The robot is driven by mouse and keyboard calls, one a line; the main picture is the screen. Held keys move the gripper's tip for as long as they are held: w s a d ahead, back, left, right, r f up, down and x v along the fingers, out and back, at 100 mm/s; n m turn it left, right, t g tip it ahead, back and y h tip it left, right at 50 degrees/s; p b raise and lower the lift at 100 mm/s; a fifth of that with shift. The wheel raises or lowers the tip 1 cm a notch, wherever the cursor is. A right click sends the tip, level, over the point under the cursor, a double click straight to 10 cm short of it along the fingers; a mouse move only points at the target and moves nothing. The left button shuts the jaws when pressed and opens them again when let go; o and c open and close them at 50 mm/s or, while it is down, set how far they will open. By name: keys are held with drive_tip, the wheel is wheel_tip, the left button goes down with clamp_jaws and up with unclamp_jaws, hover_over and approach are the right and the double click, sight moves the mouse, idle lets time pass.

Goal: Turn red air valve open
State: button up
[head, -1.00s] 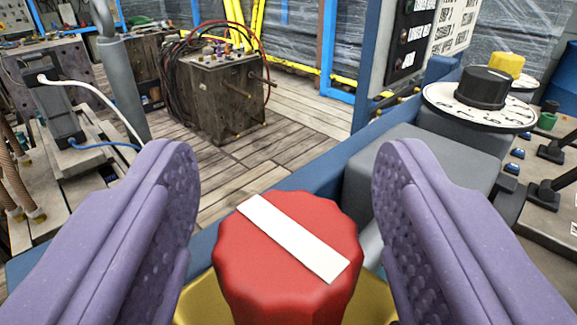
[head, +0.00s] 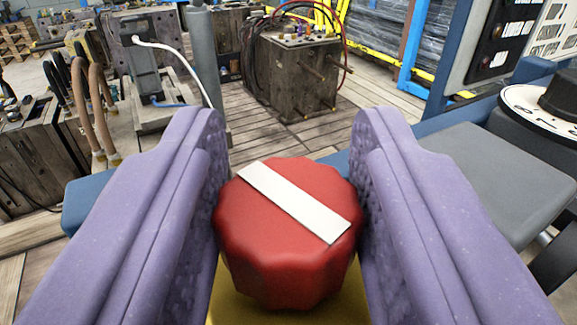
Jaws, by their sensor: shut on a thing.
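The red air valve (head: 285,262) is a scalloped red knob in the lower middle of the head view. A white bar (head: 292,201) on its top runs from upper left to lower right. A yellow part (head: 240,308) shows beneath it. My gripper (head: 289,185) has two purple fingers, one on each side of the knob. It is shut on the knob, with the textured pads against its left and right sides.
A grey box (head: 480,175) and a white dial with a black knob (head: 545,105) stand close on the right. A blue beam (head: 85,190) runs behind the valve. A wooden block with hoses (head: 297,75) stands beyond, on the plank floor.

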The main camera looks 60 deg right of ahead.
drive_tip(key=n+t+y+b, duration=0.1)
drive_tip(key=t+b, duration=0.1)
drive_tip(key=b, duration=0.1)
drive_tip(key=n+t+y+b, duration=0.2)
drive_tip(key=b, duration=0.1)
drive_tip(key=shift+s+d+f+n+y, duration=0.1)
drive_tip(key=shift+f+n+y, duration=0.2)
drive_tip(key=shift+f, duration=0.05)
drive_tip(key=n+t+y, duration=0.1)
drive_tip(key=n+t+y+b, duration=0.1)
drive_tip(key=y+b, duration=0.1)
drive_tip(key=shift+r+n+t+y, duration=0.25)
drive_tip(key=shift+n+t+y, duration=0.05)
drive_tip(key=shift+n+t, duration=0.1)
drive_tip(key=n+t+y+p, duration=0.1)
drive_tip(key=y+p, duration=0.1)
drive_tip(key=n+t+y+p, duration=0.1)
drive_tip(key=n+y+p, duration=0.1)
drive_tip(key=y, duration=0.1)
drive_tip(key=shift+r, duration=0.4)
drive_tip(key=n+y+p, duration=0.3)
drive_tip(key=y+p, duration=0.1)
drive_tip(key=y, duration=0.1)
drive_tip(key=shift+n, duration=0.3)
drive_tip(key=shift+f+n+y+p, duration=0.15)
drive_tip(key=shift+n+y+p, duration=0.65)
drive_tip(key=shift+y+p, duration=0.4)
drive_tip(key=o, duration=0.9)
drive_tip(key=shift+f, duration=0.1)
